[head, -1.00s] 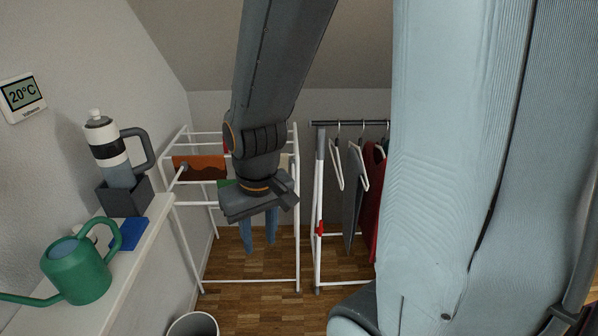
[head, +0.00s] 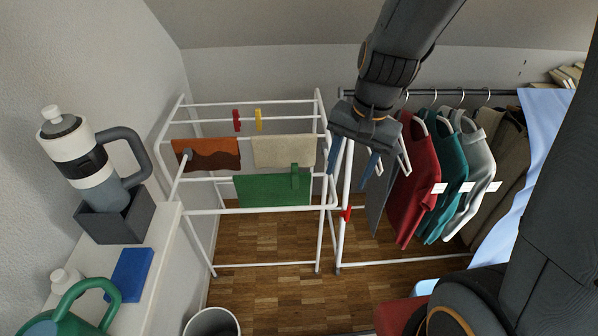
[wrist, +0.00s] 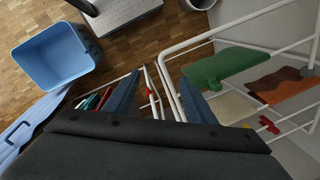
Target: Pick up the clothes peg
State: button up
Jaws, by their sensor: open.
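A red clothes peg (head: 237,120) and a yellow clothes peg (head: 258,119) sit on a bar of the white drying rack (head: 330,150). The yellow peg (wrist: 246,125) and red peg (wrist: 268,123) also show small in the wrist view. A green peg-like shape (head: 295,183) lies against the green cloth; I cannot tell clearly what it is. My gripper (head: 350,173) points down with two blue fingers, open and empty, at the right end of the drying rack, right of the pegs. In the wrist view my gripper (wrist: 159,77) has nothing between its fingers.
Brown (head: 206,154), beige (head: 284,151) and green (head: 272,192) cloths hang on the rack. Hangers with clothes (head: 418,190) stand close on the right. A shelf at left holds a bottle (head: 85,160) and a blue block (head: 131,274). A blue bin (wrist: 57,58) stands on the floor.

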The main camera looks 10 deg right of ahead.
aim_at(295, 171)
jog(key=w+a+m+y, duration=0.1)
jog(key=w+a+m, duration=0.1)
jog(key=w+m, duration=0.1)
jog(key=w+a+f+m+y, duration=0.1)
jog(key=w+a+m, duration=0.1)
jog(key=w+m, duration=0.1)
jog(key=w+a+f+m+y, duration=0.1)
jog(key=w+a+m, duration=0.2)
jog(key=m, duration=0.2)
jog(key=shift+w+a+f, duration=0.1)
jog(key=shift+w+f, duration=0.1)
jog(key=shift+w, duration=0.05)
jog(key=shift+w+a+f+m, duration=0.2)
jog(key=shift+a+m, duration=0.05)
jog(key=shift+m, duration=0.15)
jog(key=shift+s+a+p+x, duration=0.15)
jog(key=shift+p+x, duration=0.25)
jog(key=shift+x, duration=1.45)
jog(key=shift+s+a+p+x, duration=0.1)
jog(key=shift+p+x, duration=0.25)
jog(key=shift+x, duration=1.5)
jog(key=c, duration=1.1)
